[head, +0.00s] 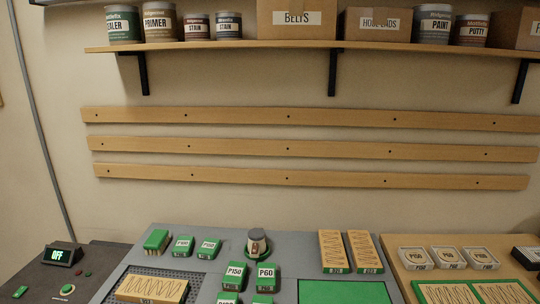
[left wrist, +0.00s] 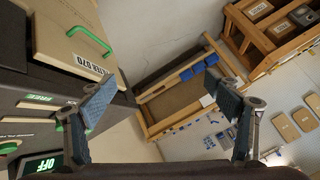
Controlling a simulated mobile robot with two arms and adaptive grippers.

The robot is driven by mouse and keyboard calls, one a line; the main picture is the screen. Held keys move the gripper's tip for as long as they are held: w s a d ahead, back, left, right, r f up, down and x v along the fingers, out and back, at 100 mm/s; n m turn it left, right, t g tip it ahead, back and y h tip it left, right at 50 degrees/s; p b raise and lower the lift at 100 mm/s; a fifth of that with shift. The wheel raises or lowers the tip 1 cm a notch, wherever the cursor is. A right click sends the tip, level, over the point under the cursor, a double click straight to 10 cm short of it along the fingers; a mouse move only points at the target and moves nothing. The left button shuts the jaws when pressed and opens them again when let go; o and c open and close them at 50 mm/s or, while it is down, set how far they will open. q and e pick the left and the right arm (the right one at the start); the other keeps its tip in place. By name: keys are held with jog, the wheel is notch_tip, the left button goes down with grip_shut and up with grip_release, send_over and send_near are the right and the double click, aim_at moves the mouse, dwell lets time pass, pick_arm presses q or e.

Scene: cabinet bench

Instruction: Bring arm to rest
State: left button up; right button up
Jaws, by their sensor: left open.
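My left gripper (left wrist: 165,95) is open and empty in the left wrist view, its two blue-grey pads wide apart. Beyond the gap I see floor, a pale wall and a wooden frame (left wrist: 178,120); no object is between the pads. In the head view neither arm shows. My right gripper is in neither view.
In the left wrist view, a tan case (left wrist: 70,35) with a green handle is at upper left. In the head view, the grey bench (head: 200,232) carries several green sanding blocks, a small jar (head: 257,241) and wooden blocks. A wall shelf (head: 300,46) holds cans and boxes.

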pick_arm(q)
jog(key=s+a+f+m+t, duration=0.1)
jog(key=s+a+f+m, duration=0.2)
jog(key=s+f+m, duration=0.45)
jog(key=s+a+f+m+t, duration=0.1)
jog(key=s+a+f+m, duration=0.25)
jog(key=s, duration=0.75)
jog(key=s+a+f+m+t, duration=0.1)
jog(key=s+a+f+m, duration=0.2)
jog(key=s+f+m, duration=0.35)
jog(key=s+d+f+n+g+h, duration=0.15)
jog(key=s+d+f, duration=0.25)
jog(key=d+f, duration=0.6)
jog(key=s+d+f+h, duration=0.35)
jog(key=d+f, duration=0.35)
jog(key=d, duration=0.7)
jog(key=s+d+f+h, duration=0.1)
jog(key=d+f, duration=0.2)
jog(key=d, duration=0.9)
jog(key=s+d+f+n+h+b, duration=0.1)
jog(key=d+f, duration=0.3)
jog(key=d, duration=0.9)
jog(key=s+d+f+n+h+b, duration=0.1)
jog(key=d+f, duration=0.3)
jog(key=d, duration=0.9)
jog(key=shift+h, duration=0.6)
